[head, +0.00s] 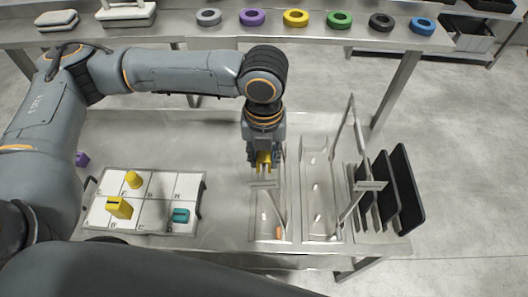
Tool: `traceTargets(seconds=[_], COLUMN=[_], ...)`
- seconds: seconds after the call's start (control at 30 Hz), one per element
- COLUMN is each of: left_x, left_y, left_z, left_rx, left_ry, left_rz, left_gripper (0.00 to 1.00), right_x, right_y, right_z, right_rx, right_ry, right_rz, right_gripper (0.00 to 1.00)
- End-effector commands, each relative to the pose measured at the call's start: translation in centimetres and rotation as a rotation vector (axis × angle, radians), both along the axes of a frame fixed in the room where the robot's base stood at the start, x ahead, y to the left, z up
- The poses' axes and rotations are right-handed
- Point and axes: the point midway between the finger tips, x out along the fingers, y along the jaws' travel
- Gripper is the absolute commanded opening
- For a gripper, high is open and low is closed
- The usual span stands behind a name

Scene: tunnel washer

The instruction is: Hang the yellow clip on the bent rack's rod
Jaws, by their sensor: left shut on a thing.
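My left gripper (265,150) points down over the left of two metal troughs and is shut on the yellow clip (264,160). The clip's lower part shows between the fingers. Just below it is a metal rack rod (263,184), a short crossbar at the trough's left side. The clip appears above or behind this rod; I cannot tell if they touch. Another metal frame (350,125) with slanted posts stands by the right trough. I cannot tell which of these is the bent rack. My right gripper is not in view.
A white compartment tray (158,188) at left holds a yellow cylinder-like piece (133,179), a yellow block (119,207) and a teal piece (181,215). Dark upright panels (404,190) stand at right. Several coloured rings line the back shelf (350,42).

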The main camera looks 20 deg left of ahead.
Motion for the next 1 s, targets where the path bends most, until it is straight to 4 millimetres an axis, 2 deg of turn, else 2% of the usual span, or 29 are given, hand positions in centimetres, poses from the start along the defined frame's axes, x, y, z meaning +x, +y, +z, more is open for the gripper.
traceTargets(seconds=[0.8, 0.83, 0.93, 0.97, 1.0], left_x=[0.02, 0.02, 0.02, 0.02, 0.02], left_y=[0.01, 0.01, 0.01, 0.01, 0.01], left_z=[-0.66, -0.68, -0.66, -0.66, -0.65], left_rx=[0.000, 0.000, 0.000, 0.000, 0.000], left_ry=[0.000, -0.001, -0.001, -0.001, -0.001], left_rz=[0.000, 0.000, 0.000, 0.000, 0.000], left_gripper=[0.08, 0.31, 0.51, 0.56, 0.56], right_x=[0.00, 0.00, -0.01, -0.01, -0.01], right_y=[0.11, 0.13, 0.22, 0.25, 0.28], right_z=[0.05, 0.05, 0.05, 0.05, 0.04], right_rx=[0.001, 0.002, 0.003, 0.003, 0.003], right_ry=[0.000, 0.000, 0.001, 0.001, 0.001], right_rz=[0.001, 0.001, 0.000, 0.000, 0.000], right_gripper=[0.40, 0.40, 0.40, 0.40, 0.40])
